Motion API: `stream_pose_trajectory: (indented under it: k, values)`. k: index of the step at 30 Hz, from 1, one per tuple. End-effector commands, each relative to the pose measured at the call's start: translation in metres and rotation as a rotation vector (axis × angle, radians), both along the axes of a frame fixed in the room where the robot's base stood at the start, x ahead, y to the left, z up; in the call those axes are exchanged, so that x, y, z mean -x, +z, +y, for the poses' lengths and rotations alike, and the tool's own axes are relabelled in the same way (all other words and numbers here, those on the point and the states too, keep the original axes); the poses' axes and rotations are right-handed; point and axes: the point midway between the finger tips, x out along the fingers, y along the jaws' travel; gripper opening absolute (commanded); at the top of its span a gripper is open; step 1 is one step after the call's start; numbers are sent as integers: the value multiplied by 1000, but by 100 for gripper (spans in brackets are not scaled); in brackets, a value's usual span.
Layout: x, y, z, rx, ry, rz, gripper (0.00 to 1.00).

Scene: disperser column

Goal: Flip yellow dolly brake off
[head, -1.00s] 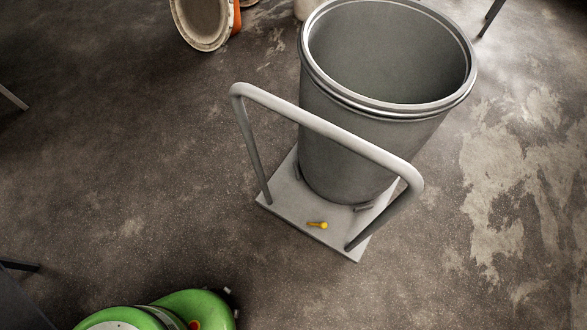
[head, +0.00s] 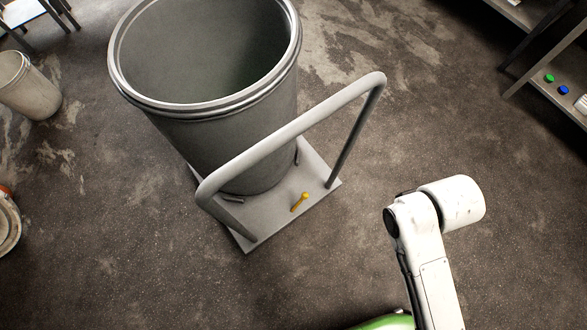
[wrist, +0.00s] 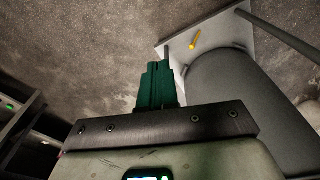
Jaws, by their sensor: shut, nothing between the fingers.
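A small yellow brake lever (head: 300,202) sits on the bare end of the light grey dolly plate (head: 262,219), under the dolly's handle rail (head: 290,130). A large open grey drum (head: 215,140) stands on the dolly. In the wrist view the yellow lever (wrist: 195,40) shows near the top, beyond my fingers, on the plate (wrist: 225,32). My gripper (wrist: 158,75) has green fingers that are shut and empty. The fingers are apart from the lever. In the head view my arm is at the lower right, and my gripper cannot be made out there.
The handle rail arches over the lever's end of the dolly. A workbench with green and blue buttons (head: 556,84) stands at the upper right. A pale bucket (head: 28,88) stands at the left. The floor right of the dolly is clear.

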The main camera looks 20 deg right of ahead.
Motion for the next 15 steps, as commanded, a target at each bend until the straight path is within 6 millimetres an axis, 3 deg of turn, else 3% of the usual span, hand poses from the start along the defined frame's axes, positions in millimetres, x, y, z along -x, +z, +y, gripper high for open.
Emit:
stream_pose_trajectory:
  k: [11, 15]
  values:
    - [0, -2, 0, -2, -2, 1, 0]
    - [-2, -35, 1, -43, -14, 21, 0]
